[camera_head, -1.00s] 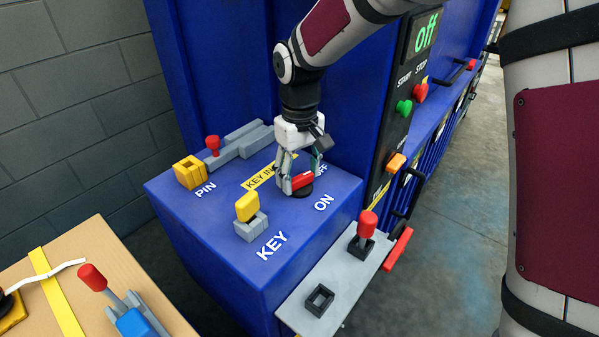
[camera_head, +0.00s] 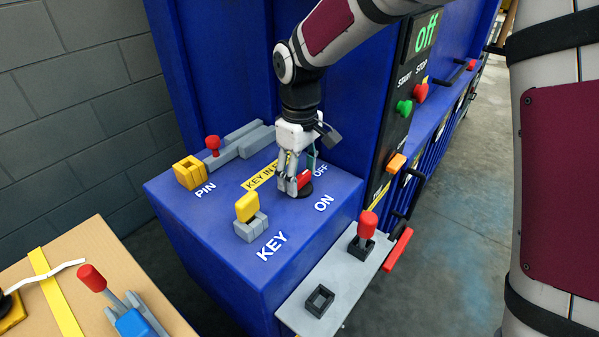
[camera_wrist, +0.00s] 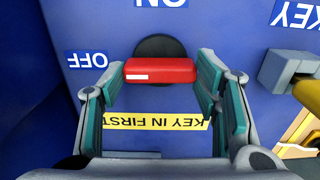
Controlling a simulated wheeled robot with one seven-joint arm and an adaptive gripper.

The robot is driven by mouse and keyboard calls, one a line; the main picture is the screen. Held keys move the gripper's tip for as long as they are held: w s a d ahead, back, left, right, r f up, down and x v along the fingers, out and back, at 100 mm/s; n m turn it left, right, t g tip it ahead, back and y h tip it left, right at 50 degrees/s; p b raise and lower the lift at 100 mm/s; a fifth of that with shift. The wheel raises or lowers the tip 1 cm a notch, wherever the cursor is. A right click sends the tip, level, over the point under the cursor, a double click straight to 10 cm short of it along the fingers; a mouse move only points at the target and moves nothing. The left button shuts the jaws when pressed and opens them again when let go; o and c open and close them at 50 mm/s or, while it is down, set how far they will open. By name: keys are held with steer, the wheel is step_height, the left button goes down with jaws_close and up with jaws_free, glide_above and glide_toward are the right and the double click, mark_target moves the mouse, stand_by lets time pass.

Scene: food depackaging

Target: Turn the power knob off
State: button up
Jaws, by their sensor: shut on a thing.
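The power knob is a red bar on a round black base, on top of the blue cabinet; it shows in the head view (camera_head: 305,179) and the wrist view (camera_wrist: 165,71). The white mark on the bar is at its left end in the wrist view, on the side of the OFF label (camera_wrist: 87,60). The ON label (camera_head: 324,203) is in front of the knob in the head view. My gripper (camera_head: 296,186) points down over the knob. In the wrist view its fingers (camera_wrist: 160,74) are shut on the two ends of the red bar.
A yellow key (camera_head: 247,207) stands in a grey holder beside the knob. A yellow block (camera_head: 190,173) and a red-topped pin (camera_head: 213,144) are behind left. A grey shelf (camera_head: 340,285) juts out at the front. The blue cabinet wall rises close behind my gripper.

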mark_target(299, 177)
steer(key=o, duration=1.1)
steer(key=shift+o, duration=0.2)
step_height(299, 177, up, 12)
